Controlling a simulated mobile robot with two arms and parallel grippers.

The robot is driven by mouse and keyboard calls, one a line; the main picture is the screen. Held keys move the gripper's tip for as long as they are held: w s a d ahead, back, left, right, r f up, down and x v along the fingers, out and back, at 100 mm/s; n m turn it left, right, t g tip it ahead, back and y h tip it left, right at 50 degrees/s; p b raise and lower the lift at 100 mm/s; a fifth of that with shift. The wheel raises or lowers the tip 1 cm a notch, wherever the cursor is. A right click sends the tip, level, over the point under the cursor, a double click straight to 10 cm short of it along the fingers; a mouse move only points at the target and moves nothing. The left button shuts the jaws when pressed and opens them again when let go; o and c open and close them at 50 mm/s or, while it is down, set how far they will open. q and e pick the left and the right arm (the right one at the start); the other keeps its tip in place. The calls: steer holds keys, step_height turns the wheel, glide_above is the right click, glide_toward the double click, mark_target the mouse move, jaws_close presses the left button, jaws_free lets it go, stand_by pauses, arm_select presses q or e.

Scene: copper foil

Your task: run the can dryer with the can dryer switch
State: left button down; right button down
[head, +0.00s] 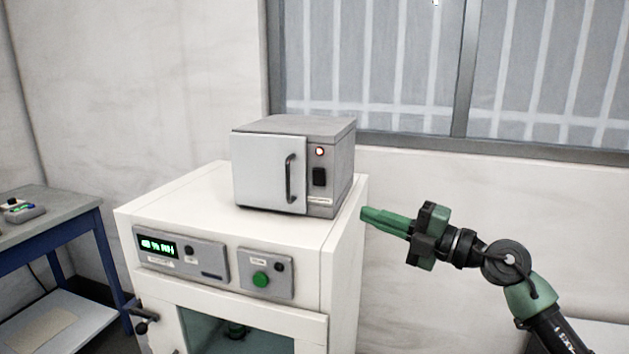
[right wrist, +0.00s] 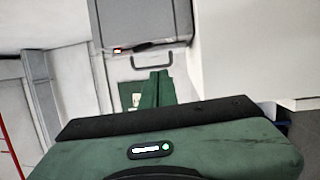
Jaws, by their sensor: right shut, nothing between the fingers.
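A small grey oven-like box, which looks like the can dryer (head: 269,174), stands on top of a white cabinet. Its pale front door is shut and has a dark vertical handle. On the panel right of the door are a lit red lamp (head: 319,152) and a black switch (head: 319,177). My right gripper (head: 366,214) is shut and empty, to the right of the box and lower than its switch, apart from it. In the right wrist view the closed green fingers (right wrist: 160,83) show below a grey box with a handle and a red light (right wrist: 117,50). My left gripper is not in view.
The white cabinet (head: 150,215) has a panel with a green display (head: 158,247), a second panel with a green button (head: 260,280), and a window below. A blue-legged table (head: 50,228) stands at left. A window is behind; wall space right of the cabinet is free.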

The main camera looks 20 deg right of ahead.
mark_target(319, 177)
steer(key=r, duration=0.1)
steer(key=s+a+r+n, duration=0.2)
steer(key=shift+r+g, duration=0.3)
steer(key=shift+r, duration=0.05)
steer(key=shift+a, duration=0.1)
steer(key=w+a+r+p, duration=0.1)
steer(key=w+a+p, duration=0.2)
steer(key=w, duration=0.7)
steer(key=shift+w+a+p, duration=0.3)
steer(key=shift+a+p, duration=0.1)
steer(key=shift+a, duration=0.35)
steer(key=shift+r, duration=0.15)
